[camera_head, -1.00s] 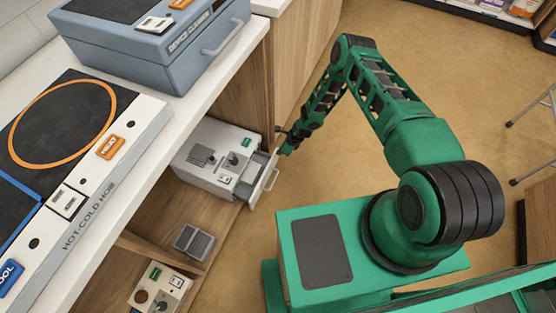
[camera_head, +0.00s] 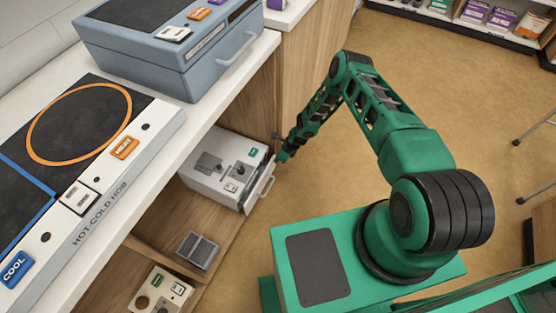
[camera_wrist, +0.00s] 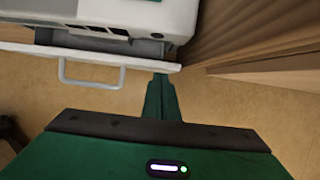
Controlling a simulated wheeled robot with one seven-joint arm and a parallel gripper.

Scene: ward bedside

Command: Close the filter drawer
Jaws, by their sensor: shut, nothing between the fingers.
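A white-grey device (camera_head: 228,165) sits on the lower shelf below the counter. Its filter drawer (camera_head: 263,182) has a front with a bar handle and stands slightly out from the body, with a narrow gap. In the wrist view the drawer front (camera_wrist: 30,54) crosses the upper left, with its handle (camera_wrist: 92,76) facing me. My gripper (camera_head: 283,155) is shut and empty, at the far end of the drawer front. In the wrist view my fingers (camera_wrist: 160,88) reach the right end of the front; whether they touch it is unclear.
A wooden panel (camera_wrist: 260,35) stands right of the device in the wrist view. The counter above holds a hot-cold hob (camera_head: 110,205) and a blue case (camera_head: 185,50). A small grey box (camera_head: 197,250) lies on the shelf.

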